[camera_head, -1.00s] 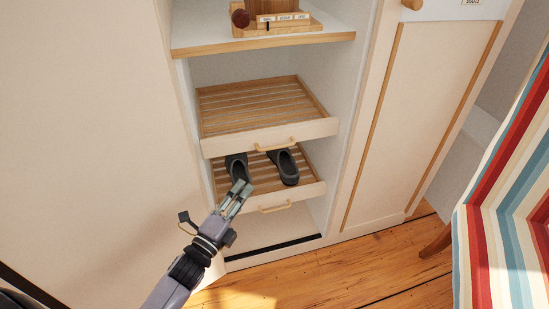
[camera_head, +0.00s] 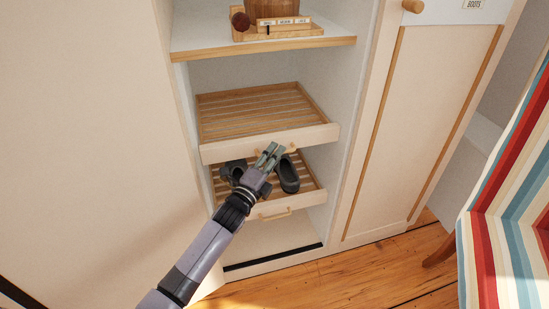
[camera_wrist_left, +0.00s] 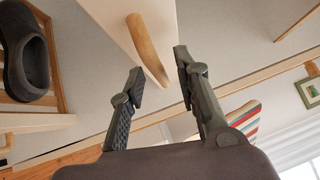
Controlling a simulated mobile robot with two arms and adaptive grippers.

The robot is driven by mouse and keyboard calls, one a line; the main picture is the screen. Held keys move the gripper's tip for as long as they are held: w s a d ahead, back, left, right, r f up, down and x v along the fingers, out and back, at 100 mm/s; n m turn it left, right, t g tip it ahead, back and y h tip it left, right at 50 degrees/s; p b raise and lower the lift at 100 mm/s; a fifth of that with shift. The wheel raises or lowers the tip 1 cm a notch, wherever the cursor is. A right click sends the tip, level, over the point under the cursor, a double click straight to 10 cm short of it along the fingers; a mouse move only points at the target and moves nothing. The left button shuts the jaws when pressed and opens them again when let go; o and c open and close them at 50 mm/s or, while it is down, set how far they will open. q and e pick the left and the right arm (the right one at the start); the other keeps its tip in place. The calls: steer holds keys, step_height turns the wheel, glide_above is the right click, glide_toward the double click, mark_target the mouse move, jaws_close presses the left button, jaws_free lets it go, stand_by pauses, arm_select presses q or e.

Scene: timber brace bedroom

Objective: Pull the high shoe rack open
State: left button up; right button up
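The high shoe rack (camera_head: 265,110) is an empty slatted wooden tray with a cream front, in the open cabinet. Its wooden handle (camera_head: 291,149) is partly covered by my left gripper (camera_head: 272,152). In the left wrist view the handle (camera_wrist_left: 148,48) lies just beyond and between the spread fingertips of my left gripper (camera_wrist_left: 160,65). The fingers are open and no grip on the handle shows. The low shoe rack (camera_head: 305,198) below holds dark shoes (camera_head: 288,174); my gripper and wrist hide part of them. My right gripper is not in view.
A shelf (camera_head: 265,47) above holds a wooden tray with small items. A panelled door (camera_head: 425,120) stands right of the racks, and a striped seat (camera_head: 505,210) is further right. Wooden floor (camera_head: 340,280) is clear in front.

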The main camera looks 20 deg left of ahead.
arm_select(q)
steer(key=shift+w, duration=0.15)
steer(key=shift+c, duration=0.2)
jaws_close()
stand_by(0.7)
